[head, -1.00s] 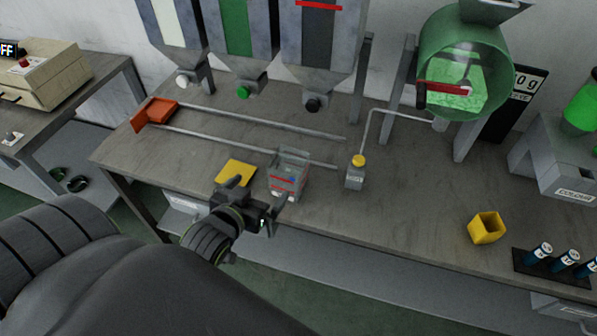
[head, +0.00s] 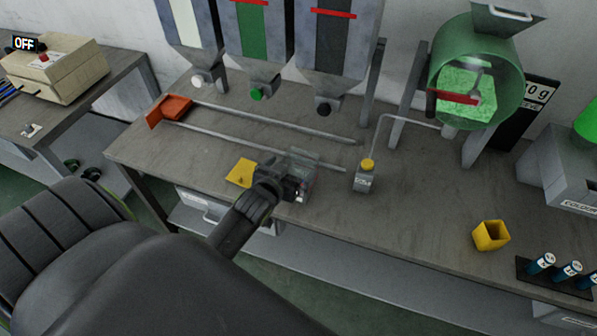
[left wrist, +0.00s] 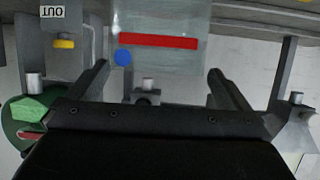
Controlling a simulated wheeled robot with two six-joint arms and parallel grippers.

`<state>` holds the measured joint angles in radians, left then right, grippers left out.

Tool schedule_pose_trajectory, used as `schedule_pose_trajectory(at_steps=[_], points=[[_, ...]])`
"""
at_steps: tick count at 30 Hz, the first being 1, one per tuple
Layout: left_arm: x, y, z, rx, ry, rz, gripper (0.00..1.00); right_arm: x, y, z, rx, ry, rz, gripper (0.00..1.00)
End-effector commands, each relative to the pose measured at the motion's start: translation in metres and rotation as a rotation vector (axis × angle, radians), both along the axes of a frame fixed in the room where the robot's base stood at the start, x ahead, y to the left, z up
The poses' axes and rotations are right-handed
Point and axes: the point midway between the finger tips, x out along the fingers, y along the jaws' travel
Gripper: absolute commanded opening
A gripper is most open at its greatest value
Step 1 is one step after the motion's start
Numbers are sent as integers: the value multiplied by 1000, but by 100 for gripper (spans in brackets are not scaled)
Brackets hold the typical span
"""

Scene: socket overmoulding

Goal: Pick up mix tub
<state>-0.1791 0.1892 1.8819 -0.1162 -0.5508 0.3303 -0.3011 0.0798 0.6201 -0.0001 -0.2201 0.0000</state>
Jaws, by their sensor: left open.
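The mix tub (head: 309,163) is a clear box on the front part of the bench. It also shows in the left wrist view (left wrist: 158,58), with a red band and a blue dot on its face. My left gripper (head: 287,187) is in front of the tub in the head view and hides much of it. In the left wrist view my left gripper (left wrist: 158,72) is open, its fingers spread to either side of the tub's face. I cannot tell whether they touch it. My right gripper is not in view.
A yellow pad (head: 241,172) lies left of the tub. Two rails (head: 280,121) cross the bench behind, below several hoppers (head: 262,45).

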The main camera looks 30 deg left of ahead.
Motion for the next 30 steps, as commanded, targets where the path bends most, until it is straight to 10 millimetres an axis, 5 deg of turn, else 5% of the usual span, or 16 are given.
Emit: schedule_pose_trajectory(at_steps=[12,22,30], points=[[40,2,-16,0,0,-1,100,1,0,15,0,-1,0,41],[43,2,-18,0,0,-1,100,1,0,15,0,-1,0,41],[43,2,-18,-1,1,-1,66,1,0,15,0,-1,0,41]])
